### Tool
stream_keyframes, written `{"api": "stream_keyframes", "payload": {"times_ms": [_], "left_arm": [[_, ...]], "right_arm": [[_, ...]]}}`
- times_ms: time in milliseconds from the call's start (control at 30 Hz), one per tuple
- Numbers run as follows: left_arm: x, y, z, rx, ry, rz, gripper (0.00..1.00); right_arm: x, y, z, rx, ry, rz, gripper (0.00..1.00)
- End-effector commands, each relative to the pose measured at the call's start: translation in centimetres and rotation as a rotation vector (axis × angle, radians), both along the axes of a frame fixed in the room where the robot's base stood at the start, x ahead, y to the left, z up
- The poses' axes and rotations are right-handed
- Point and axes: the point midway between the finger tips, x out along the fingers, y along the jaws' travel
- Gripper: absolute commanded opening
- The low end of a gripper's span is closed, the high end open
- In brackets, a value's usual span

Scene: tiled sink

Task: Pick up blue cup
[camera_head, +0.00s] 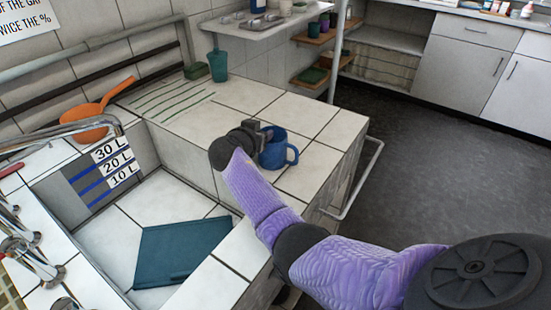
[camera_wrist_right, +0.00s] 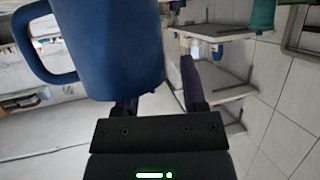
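The blue cup (camera_head: 274,152) stands upright on the tiled counter, its handle pointing right in the head view. My right gripper (camera_head: 256,135) is at the cup's left and far side, close against it. In the right wrist view the cup (camera_wrist_right: 108,45) fills the upper left and hides part of one finger. The other finger of my right gripper (camera_wrist_right: 158,98) shows to the right of the cup with a narrow gap. The fingers are apart; I see no firm grip on the cup. My left gripper is not in view.
A teal cup (camera_head: 218,66) and a green sponge (camera_head: 196,71) stand farther back on the counter. The sink (camera_head: 140,200) with a teal board (camera_head: 180,250) lies left of my arm. The counter's right edge is near the cup.

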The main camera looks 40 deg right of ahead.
Motion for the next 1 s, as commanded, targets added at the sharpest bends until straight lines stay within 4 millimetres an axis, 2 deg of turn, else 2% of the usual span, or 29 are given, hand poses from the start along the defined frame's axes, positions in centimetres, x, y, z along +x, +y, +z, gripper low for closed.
{"api": "stream_keyframes", "payload": {"times_ms": [33, 233, 1000], "left_arm": [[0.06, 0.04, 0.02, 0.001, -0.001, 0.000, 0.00], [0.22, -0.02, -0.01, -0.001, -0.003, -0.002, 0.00], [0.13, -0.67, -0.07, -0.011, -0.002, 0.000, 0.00]], "right_arm": [[-0.01, 0.01, 0.02, 0.000, 0.000, 0.000, 0.42], [-0.01, 0.02, 0.01, 0.000, 0.001, 0.000, 0.00], [-0.07, 0.01, -0.08, 0.000, 0.003, -0.001, 0.00]]}}
